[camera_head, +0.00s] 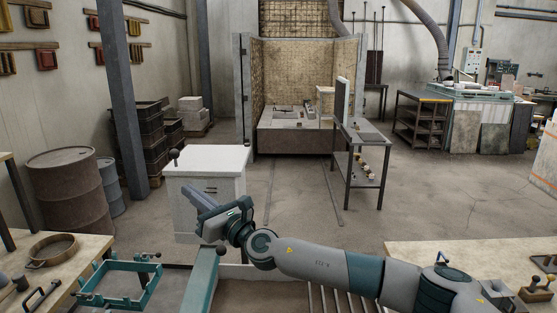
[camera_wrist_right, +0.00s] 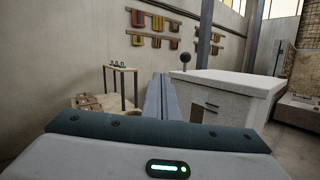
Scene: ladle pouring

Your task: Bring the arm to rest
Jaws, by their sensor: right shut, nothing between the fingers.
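My right arm comes in from the lower right in the head view. Its gripper (camera_head: 188,191) points to the left, in front of the white cabinet, and appears clear of it. The fingers (camera_wrist_right: 160,92) lie together in the right wrist view, shut with nothing between them. My left gripper does not show in either view.
The white cabinet (camera_head: 208,164) with a dark ball-topped lever stands just beyond my right gripper. A teal frame (camera_head: 118,284) and a round brown ring (camera_head: 52,250) are at the lower left. A bench (camera_head: 430,252) is at the right.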

